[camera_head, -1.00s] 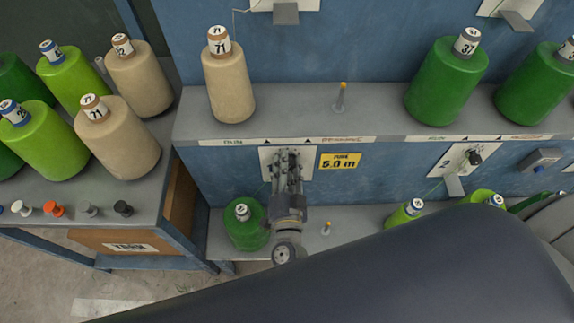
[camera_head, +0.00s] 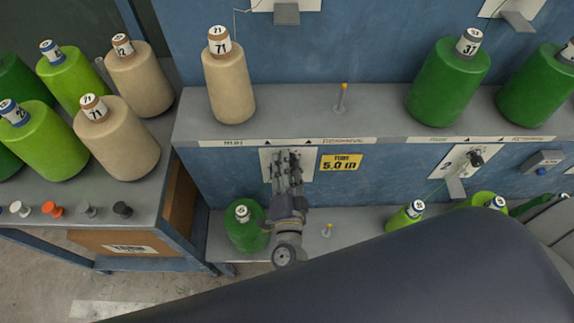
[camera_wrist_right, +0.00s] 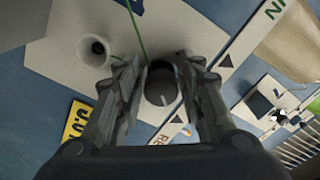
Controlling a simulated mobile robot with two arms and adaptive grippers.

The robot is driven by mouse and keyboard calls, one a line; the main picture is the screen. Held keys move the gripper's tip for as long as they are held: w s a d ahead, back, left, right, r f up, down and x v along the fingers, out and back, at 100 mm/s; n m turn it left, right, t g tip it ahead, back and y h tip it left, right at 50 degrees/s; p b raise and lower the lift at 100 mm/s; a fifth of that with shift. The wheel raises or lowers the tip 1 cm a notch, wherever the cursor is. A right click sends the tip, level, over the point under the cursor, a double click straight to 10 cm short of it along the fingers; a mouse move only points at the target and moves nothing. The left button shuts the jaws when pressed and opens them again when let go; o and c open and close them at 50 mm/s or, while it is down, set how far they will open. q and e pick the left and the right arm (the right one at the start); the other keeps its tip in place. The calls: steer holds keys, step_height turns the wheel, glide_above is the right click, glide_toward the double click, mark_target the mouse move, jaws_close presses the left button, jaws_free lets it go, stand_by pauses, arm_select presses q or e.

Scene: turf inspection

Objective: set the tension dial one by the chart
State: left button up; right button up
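My right gripper (camera_head: 284,160) reaches up to the white plate (camera_head: 305,166) on the blue front, below the shelf with the tan cone. In the right wrist view its fingers (camera_wrist_right: 160,75) stand on either side of a dark round dial (camera_wrist_right: 161,86) with a pale pointer line. Whether the fingers press on the dial is unclear. In the head view the gripper hides the dial. A white funnel-shaped guide (camera_wrist_right: 94,48) and a green thread are beside it. No chart can be made out. My left gripper is out of view.
A yellow sign (camera_head: 341,162) reading 5.0 is right of the plate. A tan cone (camera_head: 228,85) marked 71 stands on the grey shelf (camera_head: 300,122) above. A green cone (camera_head: 245,228) sits close left of my right wrist. A side table (camera_head: 180,125) holds several cones and knobs.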

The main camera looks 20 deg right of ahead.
steer(key=v, duration=1.2)
stand_by(0.6)
steer(key=s+a+f+n+g+y, duration=0.1)
steer(key=s+f+n+g+y, duration=0.2)
steer(key=f, duration=0.6)
steer(key=s+f+n+g+y, duration=0.2)
steer(key=f+n, duration=0.3)
steer(key=f, duration=0.4)
steer(key=s+a+f+n+g+y, duration=0.1)
steer(key=s+f+n+g+y, duration=0.2)
steer(key=f, duration=0.5)
steer(key=s+d+f+n+g+h, duration=0.3)
steer(key=s+d+f+n+g, duration=0.2)
steer(key=s+d+f, duration=1)
steer(key=s+f+g, duration=0.1)
steer(key=s+g, duration=0.2)
steer(key=shift+s+d+n, duration=0.3)
steer(key=shift+s+d, duration=0.05)
